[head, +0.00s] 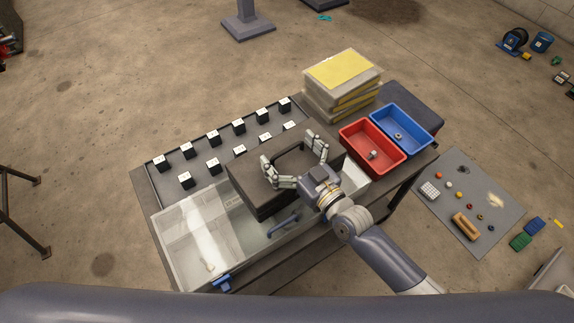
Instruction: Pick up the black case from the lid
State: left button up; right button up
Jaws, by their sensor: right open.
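The black case (250,183) is a dark, flat-topped box near the middle of the table. It appears to rest on a clear lid or bin (196,243), whose pale see-through surface shows to its left and front. My right gripper (292,158) is over the right part of the case, its two fingers spread wide apart. The gripper and wrist hide part of the case's right side. I cannot tell whether the fingers touch it. My left gripper is not in view.
A dark tray (152,188) with several small black-and-white blocks lies behind the case. A red bin (352,142), a blue bin (383,112) and stacked yellow-topped boxes (343,72) stand at the right. A grey mat (443,207) with small items lies on the floor.

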jog(key=c, duration=2)
jog(key=shift+w+r, duration=0.1)
jog(key=shift+r, duration=0.15)
